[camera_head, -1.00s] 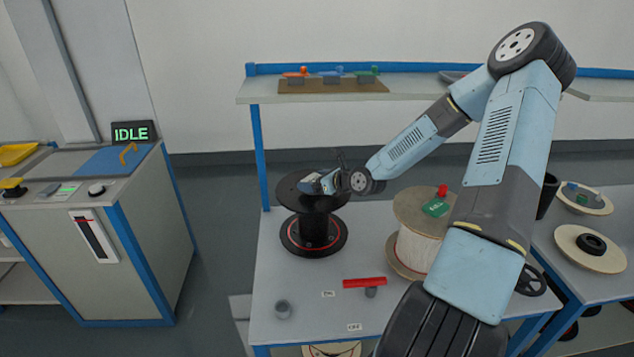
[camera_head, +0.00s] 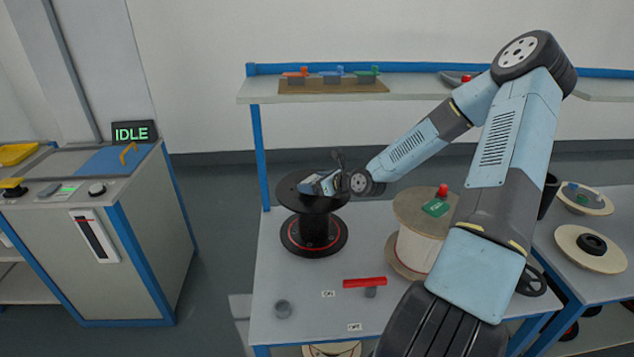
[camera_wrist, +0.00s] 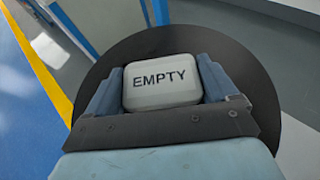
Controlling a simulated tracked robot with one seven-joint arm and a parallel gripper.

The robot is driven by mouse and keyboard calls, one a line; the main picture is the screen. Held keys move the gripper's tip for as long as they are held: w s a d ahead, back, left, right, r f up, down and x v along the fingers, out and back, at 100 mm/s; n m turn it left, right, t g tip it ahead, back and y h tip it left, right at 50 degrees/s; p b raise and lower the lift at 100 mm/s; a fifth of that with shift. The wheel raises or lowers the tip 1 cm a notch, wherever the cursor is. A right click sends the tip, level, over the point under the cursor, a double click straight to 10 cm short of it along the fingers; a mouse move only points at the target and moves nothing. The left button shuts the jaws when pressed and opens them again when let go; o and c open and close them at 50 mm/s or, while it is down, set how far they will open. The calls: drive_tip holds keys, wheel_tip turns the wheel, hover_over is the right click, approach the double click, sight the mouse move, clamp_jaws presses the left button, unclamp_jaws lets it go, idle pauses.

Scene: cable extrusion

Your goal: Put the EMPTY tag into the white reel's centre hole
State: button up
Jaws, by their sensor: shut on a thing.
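The EMPTY tag (camera_wrist: 160,82) is a pale block with rounded corners and dark lettering. My gripper (camera_wrist: 159,90) is shut on it, with one blue finger on each side. In the head view my gripper (camera_head: 311,186) is over the top flange of the black reel (camera_head: 316,228). I cannot tell whether the tag touches that reel, and its centre hole is hidden. The white reel (camera_head: 418,248) has a wooden top flange and pale winding and stands to the right. A green tag (camera_head: 436,207) and a red knob (camera_head: 442,190) are on its top.
My arm covers the white reel's right side. Bare table lies between the reels.

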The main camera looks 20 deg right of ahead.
drive_tip(key=shift+s+f, duration=0.15)
drive_tip(key=shift+f, duration=0.3)
drive_tip(key=o, duration=0.7)
drive_tip(key=shift+o, duration=0.2)
drive_tip(key=shift+s+d+f, duration=0.1)
drive_tip(key=shift+s+f, duration=0.05)
drive_tip(key=shift+v, duration=3.3)
drive_tip(key=shift+r+v, duration=0.2)
drive_tip(key=shift+v, duration=1.75)
